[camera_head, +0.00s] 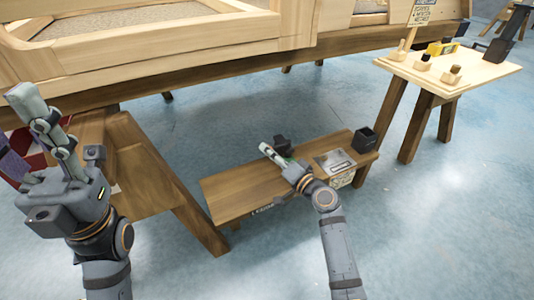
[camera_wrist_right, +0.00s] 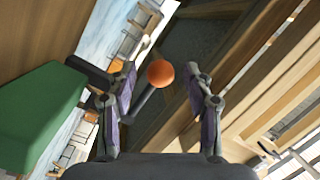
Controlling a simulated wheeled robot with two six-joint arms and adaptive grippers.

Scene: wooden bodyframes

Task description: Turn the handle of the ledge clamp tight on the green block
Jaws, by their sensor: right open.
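The ledge clamp (camera_head: 282,144) is a dark shape on the low wooden bench. Its handle ends in an orange ball (camera_wrist_right: 160,74) on a dark rod. My right gripper (camera_wrist_right: 160,88) is open, with the ball between its fingertips and a visible gap on each side. In the head view my right gripper (camera_head: 276,158) is beside the clamp and partly hides it. My left gripper (camera_head: 18,130) is open and empty, far left.
The low bench (camera_head: 235,193) also carries a black open box (camera_head: 365,140) and a metal plate (camera_head: 335,162). A large wooden frame (camera_head: 200,65) spans the back. A side table (camera_head: 490,72) with small blocks stands at the right. The blue floor between is clear.

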